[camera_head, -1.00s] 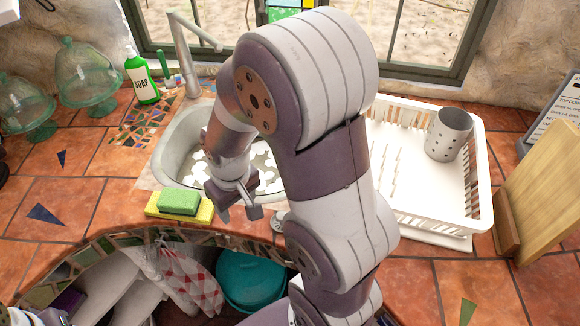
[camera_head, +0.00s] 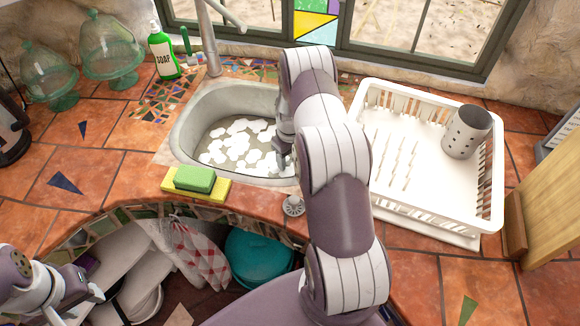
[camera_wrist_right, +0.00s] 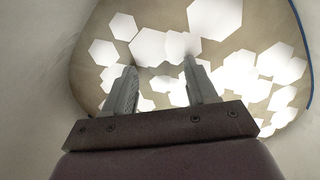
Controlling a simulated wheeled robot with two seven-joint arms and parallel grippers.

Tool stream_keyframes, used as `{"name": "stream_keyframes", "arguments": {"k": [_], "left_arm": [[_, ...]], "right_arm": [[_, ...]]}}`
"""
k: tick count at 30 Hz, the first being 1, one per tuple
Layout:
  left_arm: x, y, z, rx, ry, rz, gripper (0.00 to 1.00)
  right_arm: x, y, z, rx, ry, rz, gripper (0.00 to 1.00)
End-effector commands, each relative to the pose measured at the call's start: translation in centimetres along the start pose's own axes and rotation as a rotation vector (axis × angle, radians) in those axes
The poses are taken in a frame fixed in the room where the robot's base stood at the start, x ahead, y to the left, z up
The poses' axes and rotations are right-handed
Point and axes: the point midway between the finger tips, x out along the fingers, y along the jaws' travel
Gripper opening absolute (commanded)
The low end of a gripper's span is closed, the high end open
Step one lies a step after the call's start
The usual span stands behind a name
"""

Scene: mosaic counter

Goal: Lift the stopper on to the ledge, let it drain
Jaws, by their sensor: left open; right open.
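The grey sink (camera_head: 187,125) holds murky water with white suds patches (camera_head: 240,130). A small silver round piece (camera_head: 293,206), which looks like the stopper, rests on the tiled ledge in front of the sink's right corner. My right gripper (camera_head: 281,158) is inside the sink's right side, partly hidden by its own arm. In the right wrist view its two fingers (camera_wrist_right: 160,85) are apart with nothing between them, pointing at the suds (camera_wrist_right: 215,18). The drain is not visible under the water and suds. My left gripper (camera_head: 90,290) is open and empty at the lower left, away from the sink.
A green sponge on a yellow cloth (camera_head: 196,180) lies at the sink's front left. A white dish rack (camera_head: 440,225) with a metal cutlery holder (camera_head: 467,132) stands to the right. The faucet (camera_head: 208,45) and green soap bottle (camera_head: 163,55) stand behind. A cutting board (camera_head: 550,205) is far right.

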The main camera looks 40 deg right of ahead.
Motion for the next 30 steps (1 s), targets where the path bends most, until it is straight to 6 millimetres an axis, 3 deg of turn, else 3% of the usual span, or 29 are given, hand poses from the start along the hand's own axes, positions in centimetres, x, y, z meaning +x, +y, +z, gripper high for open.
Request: {"name": "stream_keyframes", "arguments": {"k": [3,10,15,24,30], "left_arm": [[-0.2,0.0,0.0,0.000,0.000,0.000,0.43],[-0.2,0.0,0.0,0.000,-0.001,0.000,0.43],[-0.2,0.0,0.0,0.000,0.000,0.000,0.43],[-0.1,0.0,0.0,0.000,0.000,0.000,0.43],[0.6,0.0,0.1,0.000,0.000,0.000,0.43]], "right_arm": [[1.3,0.0,0.0,0.000,0.000,0.000,0.57],[1.5,0.0,-0.1,0.000,0.002,0.001,0.54],[1.5,0.0,-0.1,0.000,0.002,0.001,0.00],[1.1,0.0,-0.1,0.000,0.002,0.001,0.00],[-3.1,0.1,-0.2,0.001,0.007,0.004,0.00]]}}
